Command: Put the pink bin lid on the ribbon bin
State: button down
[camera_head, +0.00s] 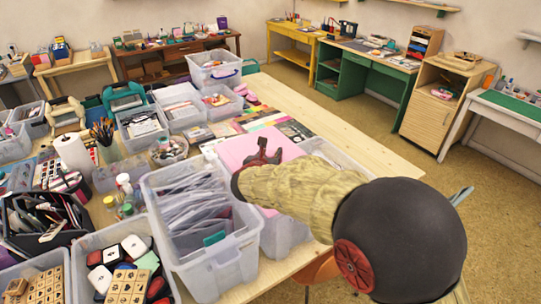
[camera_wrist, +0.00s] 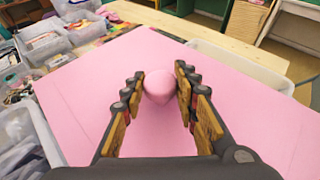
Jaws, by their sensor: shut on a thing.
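The pink bin lid (camera_wrist: 90,95) is a flat square sheet with a round pink knob (camera_wrist: 159,82) in its middle. My gripper (camera_wrist: 160,76) has the knob between its fingers and is shut on it. In the head view my gripper (camera_head: 262,158) is over the table's right part, with the pink lid (camera_head: 238,150) around and under it. A clear bin rim (camera_wrist: 245,65) shows beyond the lid's right edge in the wrist view. The lid and my arm hide much of what lies below. I cannot tell which bin is the ribbon bin, or whether the lid touches one.
A clear bin of plastic sleeves (camera_head: 225,268) stands just left of my arm. Another clear bin (camera_head: 283,238) is partly behind my arm. A bin of stamps and inkpads (camera_head: 124,242) stands at front left. Bare wooden table (camera_head: 325,118) lies beyond the lid.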

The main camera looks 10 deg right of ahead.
dwell(0.3)
jog(key=c, duration=1.4)
grip_release()
jog(key=shift+o, duration=0.5)
jog(key=shift+r+p, duration=2.35)
jog(key=shift+r, duration=1.7)
